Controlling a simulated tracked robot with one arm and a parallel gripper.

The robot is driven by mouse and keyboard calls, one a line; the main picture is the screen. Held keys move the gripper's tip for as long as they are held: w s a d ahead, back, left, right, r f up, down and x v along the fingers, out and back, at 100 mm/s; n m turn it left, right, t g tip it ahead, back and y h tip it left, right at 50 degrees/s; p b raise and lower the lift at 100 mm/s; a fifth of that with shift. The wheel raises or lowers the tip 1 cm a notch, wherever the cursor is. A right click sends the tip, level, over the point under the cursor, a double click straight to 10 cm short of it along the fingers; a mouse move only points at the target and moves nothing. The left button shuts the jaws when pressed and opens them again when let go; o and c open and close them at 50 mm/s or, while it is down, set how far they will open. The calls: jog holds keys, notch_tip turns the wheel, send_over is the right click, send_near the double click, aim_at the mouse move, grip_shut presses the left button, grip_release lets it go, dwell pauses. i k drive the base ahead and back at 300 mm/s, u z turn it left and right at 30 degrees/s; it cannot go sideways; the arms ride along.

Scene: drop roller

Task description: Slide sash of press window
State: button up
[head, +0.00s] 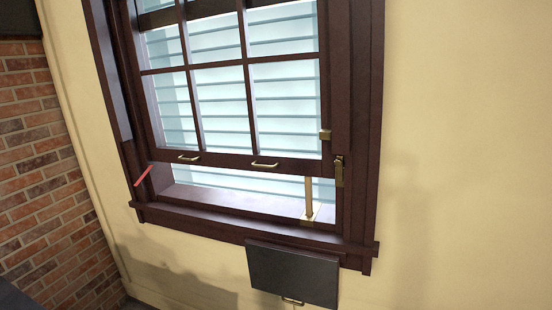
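The window has a dark brown wooden frame (364,120) and a multi-pane sash (230,160) with two brass pull handles, the left handle (188,158) and the right handle (265,166). The sash stands part-way up, with a gap between its bottom rail and the sill (215,214). A thin brass rod (309,195) stands upright in the gap at the right, on a small brass plate. Whether it touches the rail is unclear. A brass latch (339,172) is on the right jamb. A red lever-like piece (144,176) sticks out at the lower left. My gripper is not in view.
A dark flat panel (292,273) with a small brass handle projects from the wall below the sill. A brick wall (40,170) is at the left. The cream wall (460,150) at the right is bare. Pale slats show behind the glass.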

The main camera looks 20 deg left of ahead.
aim_at(323, 167)
jog(key=i, duration=2.15)
jog(key=u, duration=0.05)
